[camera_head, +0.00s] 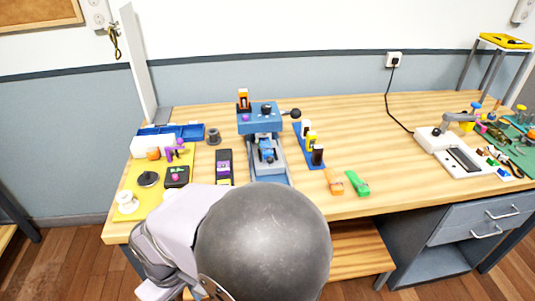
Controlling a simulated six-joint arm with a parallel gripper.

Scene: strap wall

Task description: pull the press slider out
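The blue press (258,127) stands on the wooden table, left of the middle, with a black-knobbed lever sticking out to its right. Below its head, a grey slider bed (272,172) runs toward the front of the table. A small blue and dark part (266,151) sits on the bed just in front of the head. I cannot tell how far the slider is out. My arm's large dark joint fills the front middle and hides the area before the press. My gripper does not show.
A black device (224,167) stands close left of the press, and a blue rack (309,146) with several bottles stands close right. Orange and green clips (357,184) lie farther right. A yellow mat (131,181) with parts is at left. The table's right middle is clear.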

